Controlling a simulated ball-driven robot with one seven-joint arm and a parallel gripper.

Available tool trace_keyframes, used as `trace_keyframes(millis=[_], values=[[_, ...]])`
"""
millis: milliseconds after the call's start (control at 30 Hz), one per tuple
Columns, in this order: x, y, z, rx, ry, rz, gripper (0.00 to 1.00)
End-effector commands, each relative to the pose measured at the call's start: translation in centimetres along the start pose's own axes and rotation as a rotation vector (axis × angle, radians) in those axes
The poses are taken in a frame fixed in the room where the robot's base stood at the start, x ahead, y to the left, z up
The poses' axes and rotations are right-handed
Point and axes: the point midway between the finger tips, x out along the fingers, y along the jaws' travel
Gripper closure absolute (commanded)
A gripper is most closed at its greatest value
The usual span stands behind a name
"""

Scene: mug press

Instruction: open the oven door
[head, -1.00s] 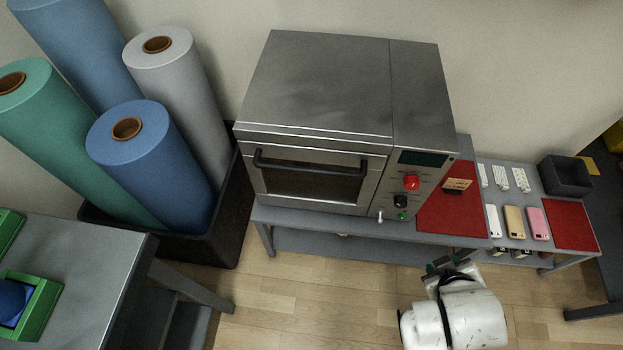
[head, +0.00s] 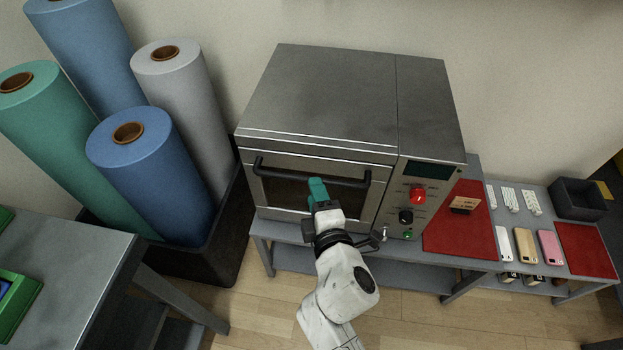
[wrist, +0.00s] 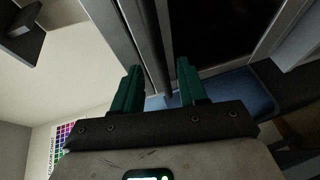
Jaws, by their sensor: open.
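The oven (head: 340,95) is a grey metal box on a low table, and its front door (head: 285,195) with a dark window is shut. A black bar handle (head: 285,170) runs across the top of the door. My gripper (head: 317,184) is in front of the door, its green fingers overlapping the middle of the handle. In the wrist view my gripper (wrist: 160,78) is open, and the dark handle (wrist: 152,45) lies between its two green fingers in the picture. I cannot tell how deep the handle sits between them, and no grip on it shows.
The control panel (head: 413,200) with a red knob is right of the door. A red mat (head: 462,235), phones and a dark bin (head: 577,198) lie further right. Large rolls (head: 150,180) stand left, with a grey table (head: 70,270) in front. Floor before the oven is clear.

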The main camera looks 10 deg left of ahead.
Motion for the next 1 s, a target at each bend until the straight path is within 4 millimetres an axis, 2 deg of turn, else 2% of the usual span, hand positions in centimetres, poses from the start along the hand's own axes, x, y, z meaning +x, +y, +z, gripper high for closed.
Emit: trace_keyframes(millis=[100, 300, 700, 767, 1000], values=[[2.2, 0.0, 0.0, 0.003, 0.000, 0.001, 0.58], [4.6, -0.1, 0.1, 0.002, -0.001, 0.000, 0.58], [5.3, 0.0, 0.1, 0.002, -0.001, -0.001, 0.58], [5.3, 0.0, 0.1, 0.002, -0.001, -0.001, 0.62], [5.3, 0.0, 0.1, 0.002, -0.001, -0.001, 0.85]])
